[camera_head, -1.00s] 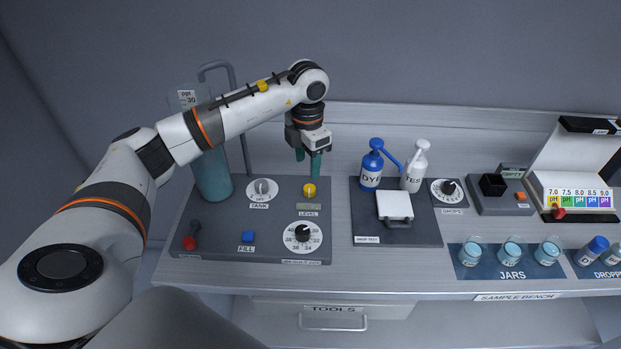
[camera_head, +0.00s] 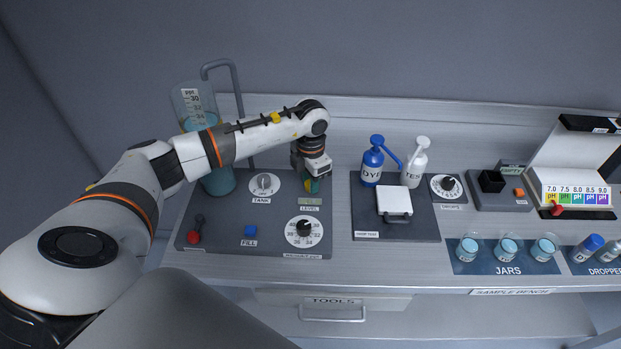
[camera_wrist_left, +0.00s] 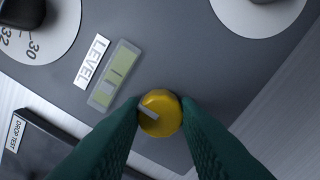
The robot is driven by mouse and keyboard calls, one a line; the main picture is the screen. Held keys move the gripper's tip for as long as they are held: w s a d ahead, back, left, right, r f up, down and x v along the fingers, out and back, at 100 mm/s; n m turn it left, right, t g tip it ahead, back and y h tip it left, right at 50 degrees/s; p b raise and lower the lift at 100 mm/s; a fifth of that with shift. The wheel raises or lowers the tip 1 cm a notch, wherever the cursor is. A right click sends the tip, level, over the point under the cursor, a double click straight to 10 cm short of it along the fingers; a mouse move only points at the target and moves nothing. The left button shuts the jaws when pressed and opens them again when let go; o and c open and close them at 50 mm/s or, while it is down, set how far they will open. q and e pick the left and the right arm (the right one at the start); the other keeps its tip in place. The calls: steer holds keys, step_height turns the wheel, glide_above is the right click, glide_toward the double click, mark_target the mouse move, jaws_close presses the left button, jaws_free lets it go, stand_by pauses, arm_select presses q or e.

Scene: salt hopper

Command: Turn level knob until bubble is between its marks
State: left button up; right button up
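The yellow level knob (camera_wrist_left: 161,113) sits on the grey panel, with a pale pointer line on its top. My left gripper (camera_wrist_left: 161,106) has its green fingertips down on either side of the knob, and they appear to touch it. In the head view the same gripper (camera_head: 312,186) hides most of the knob. The level window (camera_wrist_left: 114,74) is a green strip beside the LEVEL label (camera_wrist_left: 92,61). It shows thin dark marks and a paler patch, seemingly the bubble, toward its lower-left end, off the marks. My right gripper is out of view.
The tank knob (camera_head: 265,184) is left of the level knob, and a numbered dial (camera_head: 304,231) stands in front. A blue fill button (camera_head: 250,231) and a red-tipped lever (camera_head: 194,236) are on the same panel. The drop-test panel (camera_head: 418,227) lies to the right.

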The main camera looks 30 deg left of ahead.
arm_select(q)
steer(key=c, duration=0.4)
steer(key=shift+o, duration=0.2)
steer(key=shift+w+f+m+b, duration=0.1)
steer(key=shift+f+m+b, duration=0.15)
steer(key=shift+m+b, duration=0.5)
steer(key=shift+r+m+b, duration=0.15)
steer(key=shift+m+b, duration=0.3)
steer(key=shift+b, duration=0.35)
steer(key=shift+r, duration=0.15)
steer(key=o, duration=1)
steer(key=shift+c, duration=0.2)
step_height(320, 180, up, 12)
steer(key=b, duration=0.3)
